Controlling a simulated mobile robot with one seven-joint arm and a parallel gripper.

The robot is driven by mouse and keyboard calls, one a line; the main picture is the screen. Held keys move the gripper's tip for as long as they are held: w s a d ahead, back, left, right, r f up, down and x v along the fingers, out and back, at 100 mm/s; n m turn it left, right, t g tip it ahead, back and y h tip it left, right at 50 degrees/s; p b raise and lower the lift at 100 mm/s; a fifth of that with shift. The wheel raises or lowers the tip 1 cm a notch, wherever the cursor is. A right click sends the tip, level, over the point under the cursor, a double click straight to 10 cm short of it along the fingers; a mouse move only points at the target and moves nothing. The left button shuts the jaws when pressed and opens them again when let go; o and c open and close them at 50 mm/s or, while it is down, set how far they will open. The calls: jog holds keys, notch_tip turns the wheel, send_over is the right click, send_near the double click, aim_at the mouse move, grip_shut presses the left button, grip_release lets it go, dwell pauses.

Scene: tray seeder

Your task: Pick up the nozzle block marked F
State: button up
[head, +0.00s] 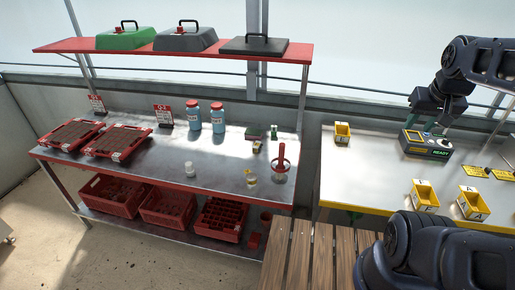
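I cannot pick out a nozzle block marked F. Yellow open-topped holders with pale labels stand on the right-hand table: one at the back left (342,133), one at the front (424,196), and one to its right (472,204) whose label seems to read A. The other letters are too small to read. Small contents inside the holders cannot be made out. My gripper (433,126) hangs down at the end of my dark arm, over or just behind a dark box with a green READY display (427,145). Its fingers are too small to tell open from shut.
Yellow plates (475,171) lie right of the READY box. The left metal bench (225,160) holds red trays (118,140), blue jars (218,118) and a red-handled tool (281,162). A red shelf (75,46) carries lids above it. Wooden slats (305,255) lie in front.

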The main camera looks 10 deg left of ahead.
dwell(0.4)
jog(key=o, duration=1.1)
